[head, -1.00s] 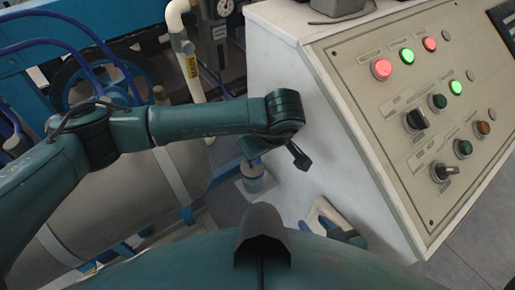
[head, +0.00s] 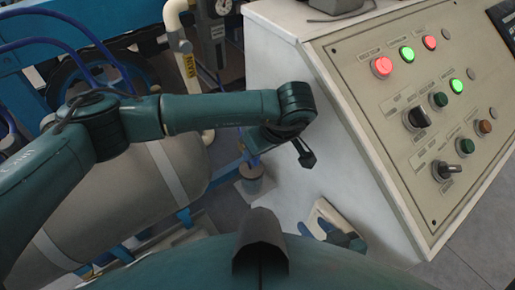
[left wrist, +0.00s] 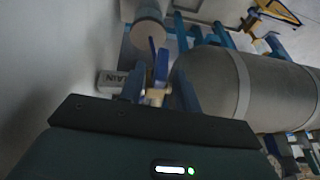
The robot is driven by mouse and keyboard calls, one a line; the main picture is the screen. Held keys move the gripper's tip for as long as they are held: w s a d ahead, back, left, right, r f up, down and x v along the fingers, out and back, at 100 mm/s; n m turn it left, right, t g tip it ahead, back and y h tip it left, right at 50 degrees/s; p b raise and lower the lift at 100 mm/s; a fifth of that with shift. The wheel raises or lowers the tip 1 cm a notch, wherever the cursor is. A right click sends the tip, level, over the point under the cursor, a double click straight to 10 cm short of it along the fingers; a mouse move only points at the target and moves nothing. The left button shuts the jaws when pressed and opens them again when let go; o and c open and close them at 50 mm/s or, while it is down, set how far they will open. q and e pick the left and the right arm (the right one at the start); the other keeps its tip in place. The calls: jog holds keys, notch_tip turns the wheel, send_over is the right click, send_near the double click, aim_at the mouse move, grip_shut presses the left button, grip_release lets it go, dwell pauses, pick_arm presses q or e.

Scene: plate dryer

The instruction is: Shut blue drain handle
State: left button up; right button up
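The blue drain handle (left wrist: 158,66) shows in the left wrist view as an upright blue lever above a small brass-coloured valve (left wrist: 155,96). A label ending in "AIN" (left wrist: 112,81) is beside it. My left gripper (left wrist: 162,85) appears open, with one finger on each side of the valve and handle; I cannot tell whether it touches them. In the head view the end of my left arm is beside the white cabinet, and the handle cannot be made out there.
The white cabinet (head: 290,60) with its button panel (head: 420,110) stands to the right. A large grey tank (head: 110,205) on a blue frame lies to the left. A small grey cylinder (head: 253,177) is near the cabinet's base.

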pick_arm(q)
jog(key=v, duration=0.7)
jog(key=shift+r, duration=0.25)
jog(key=shift+s+f, duration=0.1)
